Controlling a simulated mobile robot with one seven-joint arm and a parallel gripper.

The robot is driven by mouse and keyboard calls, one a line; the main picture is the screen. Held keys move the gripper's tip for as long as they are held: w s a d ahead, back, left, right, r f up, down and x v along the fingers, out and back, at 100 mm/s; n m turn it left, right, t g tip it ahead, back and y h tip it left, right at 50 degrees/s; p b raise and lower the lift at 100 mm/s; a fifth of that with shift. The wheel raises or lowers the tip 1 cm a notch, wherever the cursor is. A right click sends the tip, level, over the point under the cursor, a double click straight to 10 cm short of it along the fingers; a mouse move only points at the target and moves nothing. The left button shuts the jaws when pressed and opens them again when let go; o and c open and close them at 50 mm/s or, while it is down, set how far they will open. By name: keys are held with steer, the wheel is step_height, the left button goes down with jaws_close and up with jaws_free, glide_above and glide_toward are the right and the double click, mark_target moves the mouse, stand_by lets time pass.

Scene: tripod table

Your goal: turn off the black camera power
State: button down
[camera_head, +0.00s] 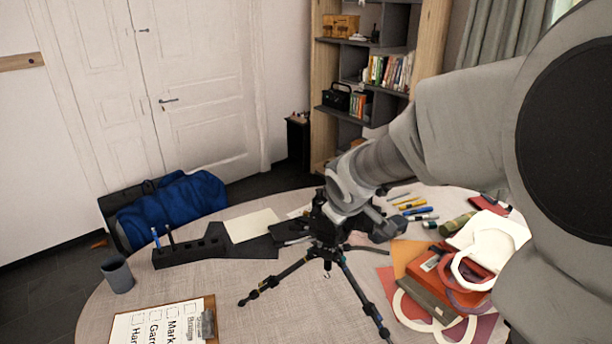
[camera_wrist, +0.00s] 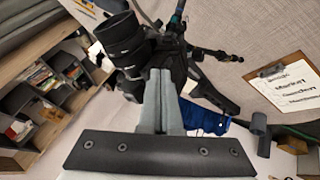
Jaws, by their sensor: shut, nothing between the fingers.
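The black camera (camera_wrist: 122,42) is large at the upper left of the wrist view, its round lens barrel toward the left. In the head view the black camera (camera_head: 328,218) sits on top of a black tripod (camera_head: 328,254) standing on the table, partly hidden by my arm. My gripper (camera_wrist: 163,76) shows its two grey fingers shut together, with nothing between them. The fingertips are close beside the camera body; I cannot tell if they touch it. No power switch can be made out in either view.
The round table (camera_head: 235,290) also carries a clipboard (camera_head: 165,322), a grey cup (camera_head: 117,275), a black pen holder (camera_head: 190,250), several pens and a red pile with white rings (camera_head: 445,285). A blue bag (camera_head: 172,208) and a bookshelf (camera_head: 365,100) stand behind.

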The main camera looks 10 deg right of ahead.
steer(key=shift+d+p, duration=0.3)
steer(key=shift+p, duration=0.05)
steer(key=shift+w+a+f, duration=0.1)
steer(key=shift+a, duration=0.05)
steer(key=shift+w+a+b, duration=0.2)
steer(key=shift+a+b, duration=0.45)
steer(key=shift+b, duration=0.15)
steer(key=shift+s+a, duration=0.1)
steer(key=shift+s, duration=0.05)
